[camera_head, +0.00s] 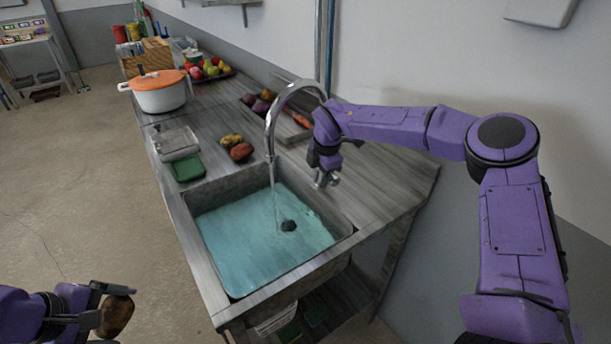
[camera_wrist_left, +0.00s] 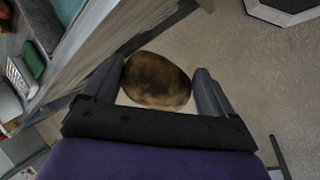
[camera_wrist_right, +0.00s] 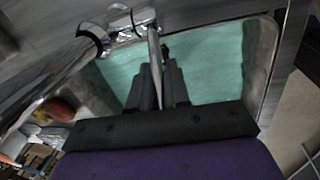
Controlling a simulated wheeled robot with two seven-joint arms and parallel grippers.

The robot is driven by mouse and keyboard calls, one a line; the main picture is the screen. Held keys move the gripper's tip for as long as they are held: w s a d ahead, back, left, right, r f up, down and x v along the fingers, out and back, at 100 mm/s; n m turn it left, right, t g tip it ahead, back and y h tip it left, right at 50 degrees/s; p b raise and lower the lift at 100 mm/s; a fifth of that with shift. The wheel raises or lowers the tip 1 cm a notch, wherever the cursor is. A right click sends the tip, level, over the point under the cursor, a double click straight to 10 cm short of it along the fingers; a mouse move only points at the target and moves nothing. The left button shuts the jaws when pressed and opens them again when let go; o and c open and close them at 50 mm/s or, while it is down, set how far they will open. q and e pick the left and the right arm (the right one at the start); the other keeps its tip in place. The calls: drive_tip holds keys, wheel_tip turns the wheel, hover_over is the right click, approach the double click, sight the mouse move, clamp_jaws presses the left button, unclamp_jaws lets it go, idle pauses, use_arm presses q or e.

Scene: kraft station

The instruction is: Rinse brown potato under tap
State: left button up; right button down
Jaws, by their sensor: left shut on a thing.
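The brown potato (camera_head: 117,316) is held in my left gripper (camera_head: 100,312), low at the left of the head view, off the counter and away from the sink. In the left wrist view the potato (camera_wrist_left: 156,80) sits between the two fingers. The curved metal tap (camera_head: 284,92) stands behind the sink (camera_head: 342,236), and a thin stream of water (camera_head: 275,207) falls from it. My right gripper (camera_head: 325,178) is at the tap's base. In the right wrist view its fingers (camera_wrist_right: 158,88) are close together around or against the thin tap lever (camera_wrist_right: 154,50); their grip is unclear.
The sink holds blue-green water with a dark drain (camera_head: 289,226). Beyond it are a green sponge (camera_head: 188,168), several potatoes (camera_head: 240,152), a glass dish (camera_head: 176,143) and a white pot with an orange lid (camera_head: 159,92). The floor left of the counter is clear.

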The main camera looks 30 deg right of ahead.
use_arm(q)
drive_tip(key=shift+f, duration=0.1)
wheel_tip(320, 180, down, 2)
drive_tip(key=shift+b, duration=1.1)
use_arm(e)
drive_tip(key=d+y, duration=0.1)
drive_tip(key=r+y, duration=0.1)
drive_tip(key=y, duration=0.1)
drive_tip(key=shift+w+d+r+y, duration=0.1)
drive_tip(key=shift+w+d+y, duration=0.05)
drive_tip(key=shift+d+y, duration=0.2)
use_arm(q)
drive_tip(key=shift+f+b, duration=0.55)
use_arm(e)
drive_tip(key=shift+d+r+m+y, duration=0.15)
drive_tip(key=shift+d+r+y, duration=0.15)
drive_tip(key=shift+y, duration=0.35)
drive_tip(key=shift+d+r+m+y, duration=0.2)
drive_tip(key=shift+d+y, duration=0.2)
drive_tip(key=shift+y, duration=0.2)
drive_tip(key=c, duration=1.2)
unclamp_jaws()
drive_tip(key=shift+o, duration=0.2)
